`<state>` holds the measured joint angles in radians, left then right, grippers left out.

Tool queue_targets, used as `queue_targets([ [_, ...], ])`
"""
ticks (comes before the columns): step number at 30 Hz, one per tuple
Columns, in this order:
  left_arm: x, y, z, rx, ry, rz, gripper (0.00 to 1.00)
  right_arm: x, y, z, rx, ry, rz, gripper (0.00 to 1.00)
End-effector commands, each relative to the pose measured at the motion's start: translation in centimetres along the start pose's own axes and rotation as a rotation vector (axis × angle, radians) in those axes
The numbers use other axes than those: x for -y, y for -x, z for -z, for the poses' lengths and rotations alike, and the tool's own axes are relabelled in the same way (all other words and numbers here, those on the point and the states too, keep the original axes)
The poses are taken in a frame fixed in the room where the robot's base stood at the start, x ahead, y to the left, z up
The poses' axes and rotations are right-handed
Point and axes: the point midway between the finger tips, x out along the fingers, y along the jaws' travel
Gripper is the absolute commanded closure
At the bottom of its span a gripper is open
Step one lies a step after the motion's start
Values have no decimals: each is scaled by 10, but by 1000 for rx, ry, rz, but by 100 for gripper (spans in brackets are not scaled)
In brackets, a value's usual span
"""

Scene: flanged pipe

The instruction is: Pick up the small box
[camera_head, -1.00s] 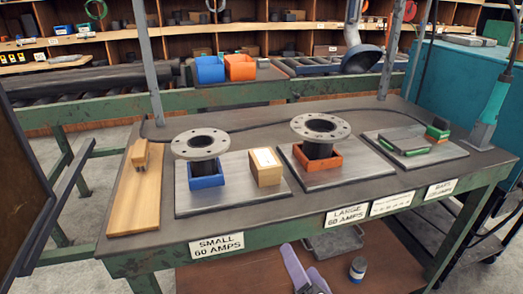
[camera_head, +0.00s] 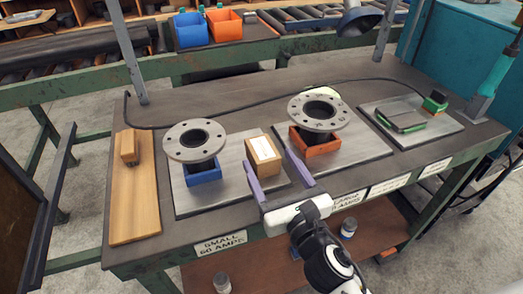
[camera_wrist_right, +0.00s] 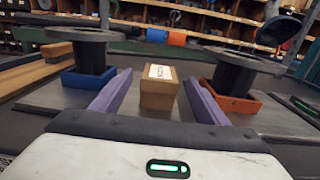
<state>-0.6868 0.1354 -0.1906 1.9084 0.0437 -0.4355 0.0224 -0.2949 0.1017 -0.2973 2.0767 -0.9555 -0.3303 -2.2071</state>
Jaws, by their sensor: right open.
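The small box (camera_head: 264,157) is a brown carton with a white label on top. It stands on the left grey plate, between the two flanged pipes. My right gripper (camera_head: 270,168) is open, its two purple fingers pointing toward the box from the table's front edge. In the right wrist view the box (camera_wrist_right: 158,88) shows between and beyond the fingers (camera_wrist_right: 155,100), with a gap on each side. No contact is visible. My left gripper is not in view.
A flanged pipe (camera_head: 195,141) in a blue bin (camera_head: 203,174) stands left of the box. Another flanged pipe (camera_head: 319,113) in an orange bin (camera_head: 315,145) stands right of it. A wooden board (camera_head: 135,200) lies at the far left. A black cable runs behind.

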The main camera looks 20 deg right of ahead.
Motion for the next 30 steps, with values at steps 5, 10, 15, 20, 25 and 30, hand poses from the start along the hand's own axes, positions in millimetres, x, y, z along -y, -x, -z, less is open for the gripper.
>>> queue_targets([
  [5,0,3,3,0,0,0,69,0,-14,-2,0,-2,2,31],
  [10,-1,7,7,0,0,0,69,0,-41,-6,1,-2,2,31],
  [15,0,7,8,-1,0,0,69,0,-56,-4,0,-2,1,31],
  [20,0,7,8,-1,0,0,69,0,-57,-3,-1,-2,0,31],
  [25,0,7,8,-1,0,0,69,0,-57,-3,-1,-2,1,46],
  [30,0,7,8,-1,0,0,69,0,-57,-3,-1,-2,0,75],
])
